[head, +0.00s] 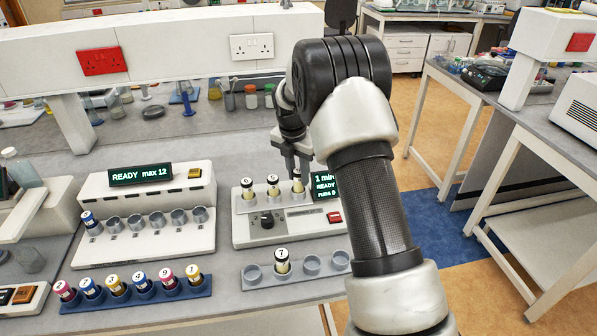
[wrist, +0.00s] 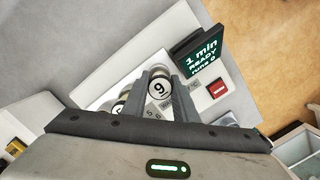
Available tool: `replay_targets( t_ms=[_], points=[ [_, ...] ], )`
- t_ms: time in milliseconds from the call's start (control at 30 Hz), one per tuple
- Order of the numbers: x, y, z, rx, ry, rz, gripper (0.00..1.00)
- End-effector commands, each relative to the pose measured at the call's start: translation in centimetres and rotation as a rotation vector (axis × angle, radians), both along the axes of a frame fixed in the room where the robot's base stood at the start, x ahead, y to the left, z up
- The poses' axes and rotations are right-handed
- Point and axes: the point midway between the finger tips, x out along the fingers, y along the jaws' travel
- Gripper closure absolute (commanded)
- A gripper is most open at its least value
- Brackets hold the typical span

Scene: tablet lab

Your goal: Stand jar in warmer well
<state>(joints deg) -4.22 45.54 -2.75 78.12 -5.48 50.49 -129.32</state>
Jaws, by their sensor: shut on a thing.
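My gripper (head: 297,171) points down over the white device (head: 265,233) with the "1 min READY runs 0" display. It is shut on a white-capped jar (head: 298,186), whose cap reads 9 in the wrist view (wrist: 160,88). The jar is upright at the right end of the device's row, level with two other capped jars (head: 246,187) (head: 272,184) there. Its lower end is hard to see, so I cannot tell if it is fully seated.
A grey rack (head: 296,269) in front holds jar 7 (head: 282,262) and has empty wells. At left, a white device (head: 145,238) reading "READY max 12" has one jar (head: 90,222) and several empty wells. A blue rack (head: 137,297) holds several jars.

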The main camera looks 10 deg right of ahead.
Motion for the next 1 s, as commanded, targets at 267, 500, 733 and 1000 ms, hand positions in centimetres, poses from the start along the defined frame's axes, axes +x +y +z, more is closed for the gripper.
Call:
replay_targets(
  t_ms=[267,500,733,1000],
  points=[
    [0.0,0.0,-0.2,0.001,-0.001,0.0,0.97],
    [0.0,0.0,-0.4,0.0,0.0,0.0,0.97],
    [0.0,0.0,-0.8,0.0,0.0,0.0,0.97],
    [0.0,0.0,-1.4,0.001,0.001,0.0,0.97]
  ],
)
